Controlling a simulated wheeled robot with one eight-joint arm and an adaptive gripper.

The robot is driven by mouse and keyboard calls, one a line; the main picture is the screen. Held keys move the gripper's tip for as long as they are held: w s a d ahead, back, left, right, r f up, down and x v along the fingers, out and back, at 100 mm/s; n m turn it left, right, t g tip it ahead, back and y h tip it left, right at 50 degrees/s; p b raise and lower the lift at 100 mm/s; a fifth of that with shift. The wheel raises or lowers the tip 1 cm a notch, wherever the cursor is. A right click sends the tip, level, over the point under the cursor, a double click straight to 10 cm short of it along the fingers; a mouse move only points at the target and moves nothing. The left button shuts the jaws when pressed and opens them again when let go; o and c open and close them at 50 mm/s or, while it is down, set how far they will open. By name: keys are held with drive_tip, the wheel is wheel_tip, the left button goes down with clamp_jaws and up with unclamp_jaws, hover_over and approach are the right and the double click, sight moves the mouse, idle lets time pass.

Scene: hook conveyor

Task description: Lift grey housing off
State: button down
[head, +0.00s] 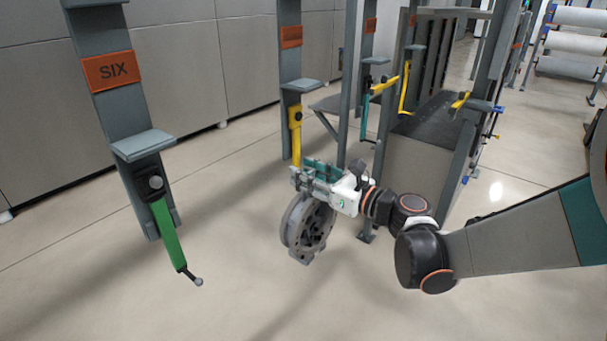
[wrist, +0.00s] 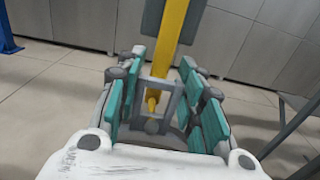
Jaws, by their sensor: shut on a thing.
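The grey housing (head: 308,226), round with spoke-like openings, hangs above the floor below my gripper (head: 314,175). The gripper's teal-padded jaws are shut on its upper part. In the wrist view, a grey frame (wrist: 174,100) of the housing stands between the jaws. A yellow hook arm (head: 296,125) slants down from a post just behind the gripper. In the wrist view the yellow hook (wrist: 169,45) runs down to the frame, and its tip shows at the frame's opening. Whether the hook bears on the housing cannot be told.
A post labelled SIX (head: 112,71) with an empty green hook (head: 168,235) stands at the left. More posts with yellow and teal hooks stand behind. A dark-topped conveyor bench (head: 435,115) is at the back right. The floor (head: 235,290) in front is clear.

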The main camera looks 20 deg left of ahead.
drive_tip(key=f+v, duration=0.1)
drive_tip(key=v, duration=1.6)
drive_tip(key=shift+f, duration=0.4)
drive_tip(key=v, duration=0.6)
drive_tip(key=shift+d, duration=0.15)
idle(0.6)
drive_tip(key=shift+s+d, duration=0.1)
drive_tip(key=shift+s, duration=0.05)
drive_tip(key=v, duration=0.6)
drive_tip(key=shift+s+d+b, duration=0.15)
drive_tip(key=shift+d+b, duration=0.25)
